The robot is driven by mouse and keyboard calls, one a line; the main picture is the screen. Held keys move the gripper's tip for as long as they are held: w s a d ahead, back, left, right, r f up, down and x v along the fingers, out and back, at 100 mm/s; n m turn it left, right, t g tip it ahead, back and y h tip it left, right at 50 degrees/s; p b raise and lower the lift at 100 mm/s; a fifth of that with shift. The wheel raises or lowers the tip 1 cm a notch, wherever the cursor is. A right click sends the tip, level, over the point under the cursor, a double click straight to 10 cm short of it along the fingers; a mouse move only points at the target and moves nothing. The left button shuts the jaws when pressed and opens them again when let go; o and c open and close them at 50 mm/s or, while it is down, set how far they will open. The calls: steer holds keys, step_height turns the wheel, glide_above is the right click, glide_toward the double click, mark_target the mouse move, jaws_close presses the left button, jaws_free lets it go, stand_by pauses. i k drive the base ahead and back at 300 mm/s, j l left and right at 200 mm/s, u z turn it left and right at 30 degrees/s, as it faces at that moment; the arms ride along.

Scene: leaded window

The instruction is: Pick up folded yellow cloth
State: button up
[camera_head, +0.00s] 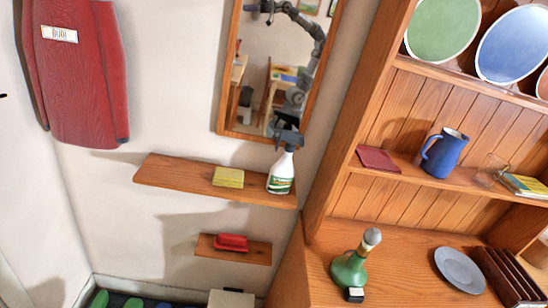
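A folded yellow cloth (228,177) lies flat on the upper wooden wall shelf (165,172), near the middle of its length. It looks like a small, thick rectangle. A white spray bottle with a dark trigger head (281,172) stands just to its right, with a small gap between them. My gripper does not show directly in this view. The mirror above reflects a grey jointed arm, and its end there is too small to read. Nothing covers the cloth.
A mirror (222,85) hangs above the shelf. A lower shelf (257,254) holds a red item (231,243). A red garment-like shape (85,90) hangs at left. A wooden dresser (440,220) at right holds a blue jug (444,153), plates and a green bottle (350,268).

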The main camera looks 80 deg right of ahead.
mark_target(221, 177)
steer(key=z, duration=1.7)
